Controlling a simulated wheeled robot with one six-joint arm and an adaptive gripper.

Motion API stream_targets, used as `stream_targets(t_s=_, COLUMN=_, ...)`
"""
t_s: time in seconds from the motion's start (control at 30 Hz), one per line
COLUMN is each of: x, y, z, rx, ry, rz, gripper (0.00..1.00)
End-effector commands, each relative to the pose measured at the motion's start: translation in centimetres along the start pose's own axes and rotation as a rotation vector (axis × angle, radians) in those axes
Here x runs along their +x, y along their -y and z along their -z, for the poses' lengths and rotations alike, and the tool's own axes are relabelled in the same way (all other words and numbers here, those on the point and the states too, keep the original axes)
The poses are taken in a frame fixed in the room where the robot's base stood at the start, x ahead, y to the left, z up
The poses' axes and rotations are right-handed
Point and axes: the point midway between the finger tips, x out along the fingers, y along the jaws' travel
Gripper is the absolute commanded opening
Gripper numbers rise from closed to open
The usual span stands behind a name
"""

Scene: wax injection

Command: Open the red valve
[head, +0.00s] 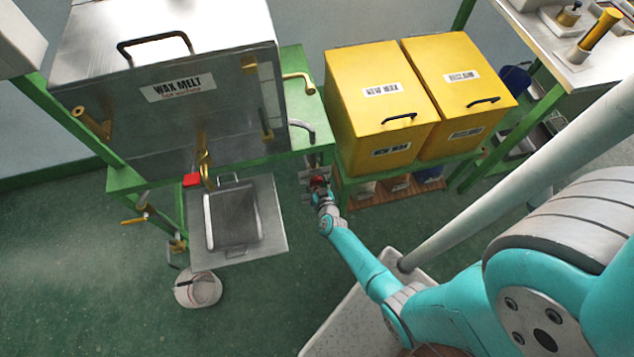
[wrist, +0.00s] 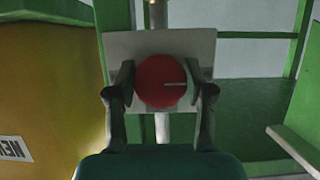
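The red valve (wrist: 160,82) is a round red knob with a pale line on its face, in front of a light square plate (wrist: 196,48). The line runs roughly level from the middle to the right. My gripper (wrist: 161,92) has one finger on each side of the knob. The fingers are close to its edges, and I cannot tell whether they touch it. In the head view my gripper (head: 319,183) is at the green bench between the wax melt tank and the yellow bins, and the red valve is mostly hidden there.
The steel wax melt tank (head: 200,115) stands left of my gripper, with a metal tray (head: 270,240) below it. Yellow bins (head: 365,75) stand to the right. A white bucket (head: 198,290) is on the floor. Green frame posts (wrist: 116,30) flank the valve.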

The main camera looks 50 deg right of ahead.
Motion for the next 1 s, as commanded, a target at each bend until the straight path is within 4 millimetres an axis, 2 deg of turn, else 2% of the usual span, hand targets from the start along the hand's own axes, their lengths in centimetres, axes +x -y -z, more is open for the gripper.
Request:
stream_targets(t_s=0.47, x=0.02, y=-0.03, z=0.04, rx=0.036, ry=-0.001, rz=0.014, gripper=0.17)
stream_targets(t_s=1.0, x=0.04, y=-0.03, z=0.02, rx=0.241, ry=0.001, rz=0.101, gripper=0.17)
